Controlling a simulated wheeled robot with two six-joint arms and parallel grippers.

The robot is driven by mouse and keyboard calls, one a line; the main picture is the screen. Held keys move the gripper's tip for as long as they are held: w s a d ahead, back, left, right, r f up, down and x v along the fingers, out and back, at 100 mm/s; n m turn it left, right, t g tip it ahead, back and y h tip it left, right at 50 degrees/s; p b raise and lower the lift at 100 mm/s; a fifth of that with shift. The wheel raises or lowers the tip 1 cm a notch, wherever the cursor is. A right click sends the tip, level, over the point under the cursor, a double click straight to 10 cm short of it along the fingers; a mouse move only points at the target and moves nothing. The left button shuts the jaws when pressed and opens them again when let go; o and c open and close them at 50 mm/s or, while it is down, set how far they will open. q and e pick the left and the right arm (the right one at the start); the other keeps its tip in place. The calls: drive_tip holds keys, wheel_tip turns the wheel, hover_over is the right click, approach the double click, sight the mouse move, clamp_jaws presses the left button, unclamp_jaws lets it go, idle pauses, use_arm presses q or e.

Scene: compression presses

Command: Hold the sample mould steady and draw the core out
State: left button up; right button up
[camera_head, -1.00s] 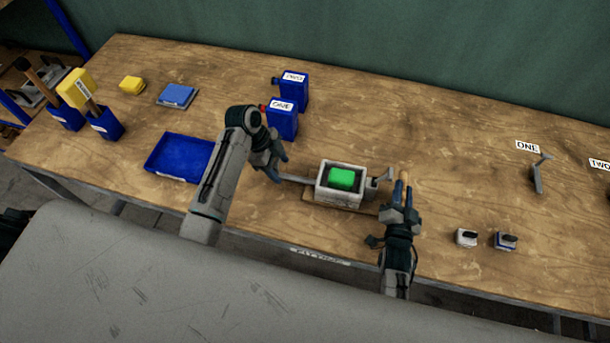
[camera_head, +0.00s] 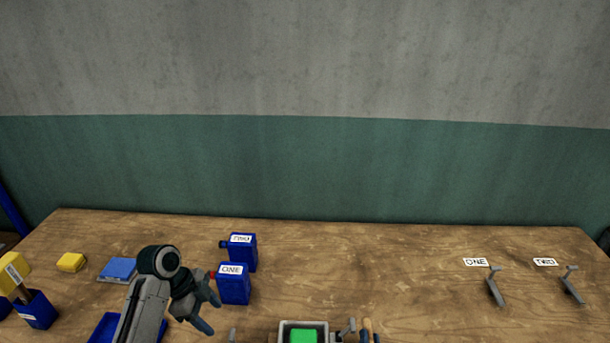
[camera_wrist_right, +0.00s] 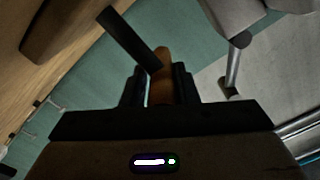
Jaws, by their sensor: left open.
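The sample mould, a pale grey open box (camera_head: 320,327), shows at the bottom edge of the head view with a bright green block (camera_head: 303,336) inside. Its lower part is cut off. A small grey crank-like part (camera_head: 349,327) stands at its right side. My left gripper (camera_head: 211,312) is open and empty, left of the mould and apart from it. My right gripper (camera_wrist_right: 160,72) is shut on a brown wooden handle (camera_wrist_right: 162,62) in the right wrist view. A dark flat bar (camera_wrist_right: 130,38) crosses near that handle.
Two blue bottles labelled ONE (camera_head: 234,285) and TWO (camera_head: 243,255) stand close to my left gripper. A blue tray (camera_head: 105,329), blue block (camera_head: 118,270) and yellow block (camera_head: 70,262) lie left. Two grey hooked parts (camera_head: 496,287) (camera_head: 572,285) lie right. The table between is clear.

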drive_tip(key=o, duration=0.4)
drive_tip(key=shift+s+f, duration=0.1)
drive_tip(key=shift+f, duration=0.15)
drive_tip(key=shift+c, duration=0.2)
drive_tip(key=shift+o, duration=0.4)
drive_tip(key=shift+r, duration=0.15)
drive_tip(key=s, duration=0.8)
drive_tip(key=shift+w, duration=0.1)
